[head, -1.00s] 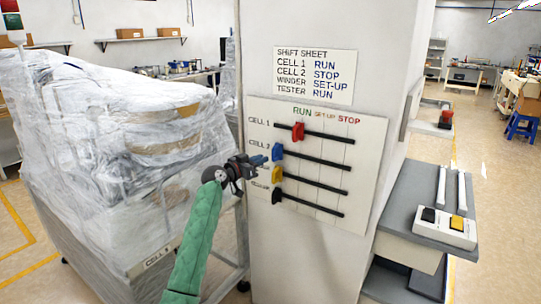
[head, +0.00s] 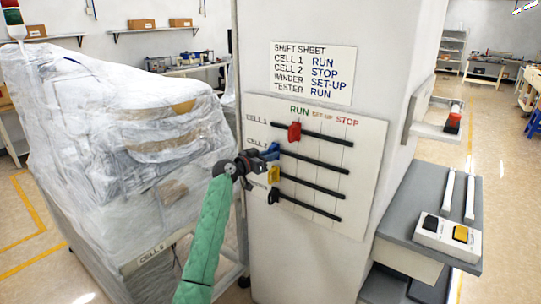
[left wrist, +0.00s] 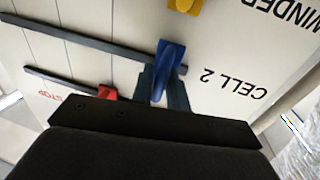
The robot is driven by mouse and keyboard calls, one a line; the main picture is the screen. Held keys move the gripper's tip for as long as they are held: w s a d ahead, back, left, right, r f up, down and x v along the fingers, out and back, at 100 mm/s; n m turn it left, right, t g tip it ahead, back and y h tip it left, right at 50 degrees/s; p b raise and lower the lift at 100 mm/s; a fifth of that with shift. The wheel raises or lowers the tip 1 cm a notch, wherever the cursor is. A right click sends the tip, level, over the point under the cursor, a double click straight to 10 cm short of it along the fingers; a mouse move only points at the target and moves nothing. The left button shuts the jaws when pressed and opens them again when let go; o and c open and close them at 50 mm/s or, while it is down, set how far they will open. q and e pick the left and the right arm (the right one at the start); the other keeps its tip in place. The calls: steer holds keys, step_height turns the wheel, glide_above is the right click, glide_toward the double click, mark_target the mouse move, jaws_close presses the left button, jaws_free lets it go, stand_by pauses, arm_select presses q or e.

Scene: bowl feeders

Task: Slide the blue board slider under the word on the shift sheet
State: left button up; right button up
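The blue slider (head: 272,150) sits at the left end of the CELL 2 track on the white board (head: 365,200), left of the RUN column. My left gripper (head: 264,154) is at it. In the left wrist view, the fingers lie close against both sides of the blue slider (left wrist: 170,58), with no clear gap. Its lower part is partly hidden between them. The shift sheet (head: 313,72) above reads CELL 1 RUN, CELL 2 STOP, WINDER SET-UP, TESTER RUN. The board's headings are RUN, SET-UP, STOP from left to right. My right gripper is not in view.
The red slider (head: 294,131) stands under RUN on the track above. The yellow slider (head: 273,174) and black slider (head: 273,196) are at the left ends below. A plastic-wrapped machine (head: 110,150) stands left; a grey bench (head: 410,205) with a button box is right.

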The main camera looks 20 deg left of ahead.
arm_select(q)
jaws_close()
